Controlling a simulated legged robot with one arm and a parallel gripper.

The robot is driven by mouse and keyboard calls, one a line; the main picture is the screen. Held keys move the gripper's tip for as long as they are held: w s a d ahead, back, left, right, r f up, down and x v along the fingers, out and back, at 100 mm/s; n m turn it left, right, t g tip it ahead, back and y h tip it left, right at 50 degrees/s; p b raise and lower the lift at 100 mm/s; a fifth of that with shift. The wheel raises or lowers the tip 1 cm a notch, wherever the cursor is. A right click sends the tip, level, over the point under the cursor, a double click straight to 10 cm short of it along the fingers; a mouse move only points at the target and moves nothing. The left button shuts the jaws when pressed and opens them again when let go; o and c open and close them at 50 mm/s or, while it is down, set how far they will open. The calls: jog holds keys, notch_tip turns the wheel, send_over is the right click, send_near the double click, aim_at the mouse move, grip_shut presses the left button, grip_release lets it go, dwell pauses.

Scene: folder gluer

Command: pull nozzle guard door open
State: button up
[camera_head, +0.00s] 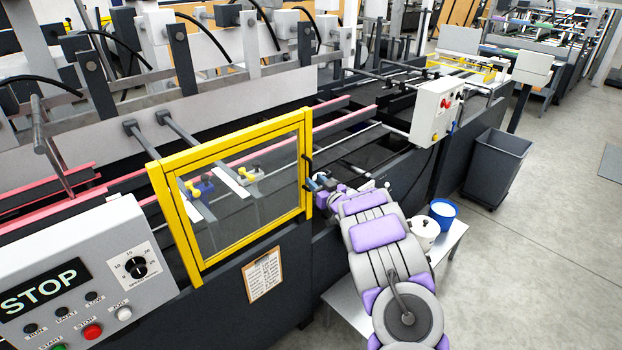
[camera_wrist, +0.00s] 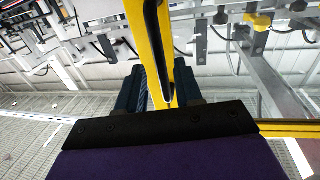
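The nozzle guard door (camera_head: 228,257) is a yellow frame with a clear panel, standing along the machine's front side. Its black handle (camera_head: 307,166) is on the right upright of the frame. My gripper (camera_head: 318,183) is at that upright, by the lower part of the handle. In the wrist view, the two dark fingers of my gripper (camera_wrist: 160,88) are apart, with the black handle (camera_wrist: 153,35) and the yellow frame (camera_wrist: 165,45) showing between them. A firm grip on the handle does not show. Blue and yellow nozzle parts (camera_head: 200,188) show behind the panel.
A control panel (camera_head: 85,265) with a STOP sign stands at the left. A clipboard (camera_head: 262,274) hangs below the door. A small side table (camera_head: 452,243) holds a white pot (camera_head: 424,234) and a blue tub (camera_head: 443,214). A grey bin (camera_head: 496,168) stands right.

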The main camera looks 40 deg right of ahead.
aim_at(311, 176)
jog(key=shift+w+d, duration=0.15)
jog(key=shift+w, duration=0.85)
jog(key=shift+w+d, duration=0.15)
jog(key=shift+w, duration=0.8)
jog(key=shift+a, duration=0.1)
jog(key=shift+c, duration=0.5)
grip_shut()
